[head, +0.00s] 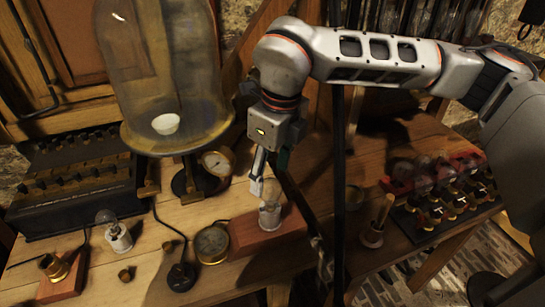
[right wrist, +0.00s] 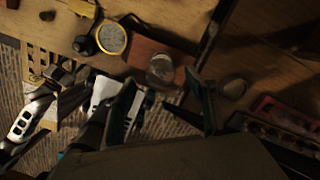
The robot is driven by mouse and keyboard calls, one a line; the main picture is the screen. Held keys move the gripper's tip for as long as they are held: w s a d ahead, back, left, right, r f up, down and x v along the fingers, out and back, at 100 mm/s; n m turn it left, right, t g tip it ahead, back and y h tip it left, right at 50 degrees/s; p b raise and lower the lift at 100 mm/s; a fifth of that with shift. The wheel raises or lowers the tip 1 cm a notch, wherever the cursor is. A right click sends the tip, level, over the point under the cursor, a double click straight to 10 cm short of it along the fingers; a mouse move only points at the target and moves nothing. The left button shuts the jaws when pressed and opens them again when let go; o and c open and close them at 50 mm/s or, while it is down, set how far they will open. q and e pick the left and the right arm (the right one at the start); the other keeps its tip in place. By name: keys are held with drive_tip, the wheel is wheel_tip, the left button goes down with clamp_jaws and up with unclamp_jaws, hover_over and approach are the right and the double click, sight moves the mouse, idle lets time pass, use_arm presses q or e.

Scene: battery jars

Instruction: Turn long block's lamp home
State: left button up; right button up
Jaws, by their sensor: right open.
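The long block (head: 265,232) is reddish wood and lies near the front edge of the table. Its glass lamp (head: 270,205) stands upright on it and looks unlit. My right gripper (head: 264,186) points down just above and beside the lamp in the head view. In the right wrist view its dark fingers are spread, with the lamp (right wrist: 160,68) showing beyond the gap between them. The gap looks empty. Parts of my left arm (right wrist: 30,120) seem to show in the right wrist view, but its jaws cannot be made out.
A round gauge (head: 211,244) sits close left of the block. A loose lamp (head: 118,236) and a small block with a brass socket (head: 62,275) are farther left. A glass bell jar (head: 165,75) stands behind. A rack of jars (head: 445,195) and a handled pot (head: 373,235) are at right.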

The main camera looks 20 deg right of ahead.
use_arm(q)
drive_tip(key=shift+w+r, duration=0.6)
drive_tip(key=shift+r, duration=0.05)
use_arm(e)
drive_tip(key=shift+w+a+f, duration=0.1)
drive_tip(key=shift+w+f, duration=0.05)
drive_tip(key=shift+f, duration=1.1)
drive_tip(key=c, duration=1.3)
drive_tip(key=shift+f+m+b, duration=0.1)
drive_tip(key=shift+m+b, duration=0.25)
drive_tip(key=shift+m, duration=0.25)
drive_tip(key=shift+c, duration=0.2)
drive_tip(key=m+b, duration=0.1)
drive_tip(key=m, duration=0.3)
drive_tip(key=shift+h, duration=0.3)
drive_tip(key=shift+m, duration=0.6)
use_arm(q)
drive_tip(key=f, duration=0.1)
drive_tip(key=s+f, duration=0.1)
drive_tip(key=f, duration=0.1)
drive_tip(key=shift+f, duration=0.15)
drive_tip(key=shift+d, duration=0.1)
drive_tip(key=shift+b, duration=0.3)
